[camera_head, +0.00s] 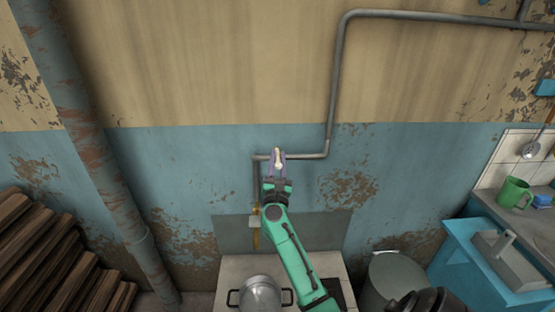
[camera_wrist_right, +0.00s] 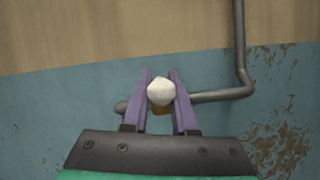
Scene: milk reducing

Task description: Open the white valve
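The white valve (camera_head: 278,156) sits on the grey gas pipe (camera_head: 307,155) on the wall, at the middle of the head view. In the right wrist view the valve's white knob (camera_wrist_right: 160,91) shows between the two purple fingers, with a yellowish part under it. My right gripper (camera_head: 278,163) is at the valve, with one finger on each side. In the right wrist view the right gripper (camera_wrist_right: 160,92) has its fingers apart; they look close to the knob's sides, and I cannot tell whether they press on it. My left gripper is not in view.
A stove with a metal pot (camera_head: 260,292) stands below my right arm. A metal bin (camera_head: 395,276) and a blue sink cabinet (camera_head: 480,262) are at the right. Stacked firewood (camera_head: 50,255) and a thick rusty pipe (camera_head: 95,160) are at the left.

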